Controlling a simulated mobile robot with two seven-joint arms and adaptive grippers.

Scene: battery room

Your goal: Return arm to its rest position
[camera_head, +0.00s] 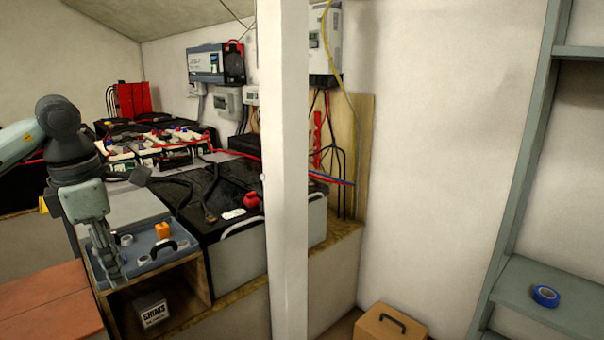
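My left arm comes in from the left edge, and its gripper (112,272) points down at the left side of a blue-grey tray or case top (185,243). I cannot tell whether its fingers touch that surface. The fingers look close together from this angle, but I cannot tell whether they are shut or hold anything. My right gripper is not in view.
An orange piece (162,230) and a black handle are on the blue-grey top. Large black-topped batteries (240,262) with cables stand beside it. A white post (287,180) rises mid-view. A shims box (152,309) sits below; blue tape (545,295) lies on a right shelf.

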